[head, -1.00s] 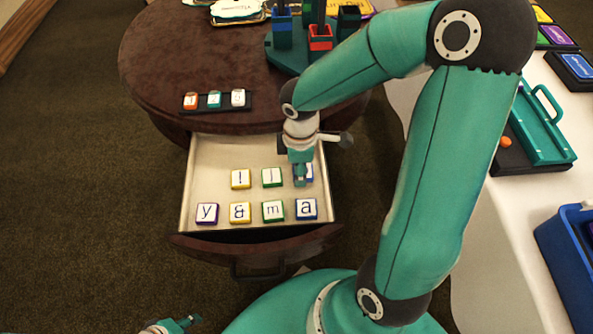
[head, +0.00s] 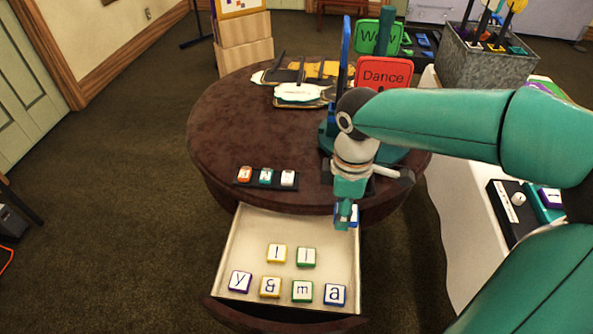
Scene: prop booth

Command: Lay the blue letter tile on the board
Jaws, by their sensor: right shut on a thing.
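My right gripper (head: 346,218) is shut on a blue-edged letter tile (head: 353,216), above the right back part of the open drawer, by the table's front edge. The gripper covers most of the tile, so its letter cannot be read. Another blue tile marked "a" (head: 335,294) lies in the drawer's front row. A narrow black board (head: 240,182) lies near the front of the round table, left of the gripper, with an orange, a teal and a white piece on it. My left gripper is not in view.
The pale drawer (head: 240,240) also holds yellow, green and purple tiles. On the dark round table (head: 240,120), signs reading "Wow" (head: 378,38) and "Dance" (head: 384,73) stand behind my right arm. The table's left side is clear.

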